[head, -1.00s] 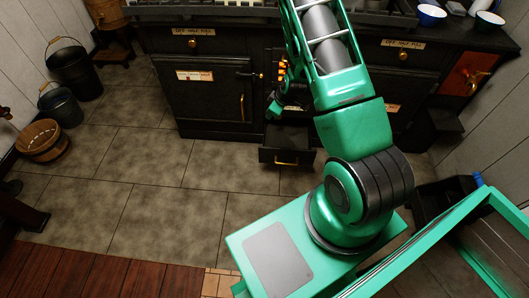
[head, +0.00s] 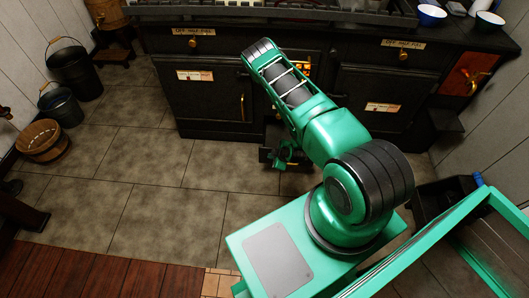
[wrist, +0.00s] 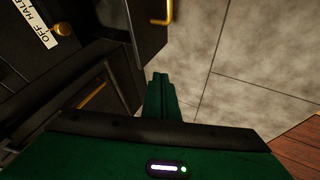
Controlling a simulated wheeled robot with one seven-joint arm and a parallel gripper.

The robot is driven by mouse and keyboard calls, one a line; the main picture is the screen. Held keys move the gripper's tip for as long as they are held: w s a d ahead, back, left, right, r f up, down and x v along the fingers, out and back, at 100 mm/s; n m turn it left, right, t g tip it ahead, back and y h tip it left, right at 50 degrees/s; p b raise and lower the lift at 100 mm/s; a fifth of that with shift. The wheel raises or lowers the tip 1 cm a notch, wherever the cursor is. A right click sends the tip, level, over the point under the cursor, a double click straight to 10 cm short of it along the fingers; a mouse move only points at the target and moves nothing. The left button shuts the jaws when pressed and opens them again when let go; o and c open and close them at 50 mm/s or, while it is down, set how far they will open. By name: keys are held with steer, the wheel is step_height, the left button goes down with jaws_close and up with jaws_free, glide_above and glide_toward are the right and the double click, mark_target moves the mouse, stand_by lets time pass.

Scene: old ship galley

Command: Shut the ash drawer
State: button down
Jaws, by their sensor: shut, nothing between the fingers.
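The ash drawer (head: 266,156) is a black drawer low on the stove front, pulled out over the floor. My gripper (head: 284,158) hides much of its front in the head view.
Buckets (head: 62,106) and a wooden tub (head: 42,141) stand at left. The tiled floor (head: 145,165) left of the drawer is clear.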

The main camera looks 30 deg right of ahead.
glide_toward(263, 151)
step_height(263, 151, down, 3)
steer(key=a, duration=0.3)
steer(key=shift+w+d+f, duration=0.2)
steer(key=shift+w+d, duration=1.1)
steer(key=shift+w, duration=0.15)
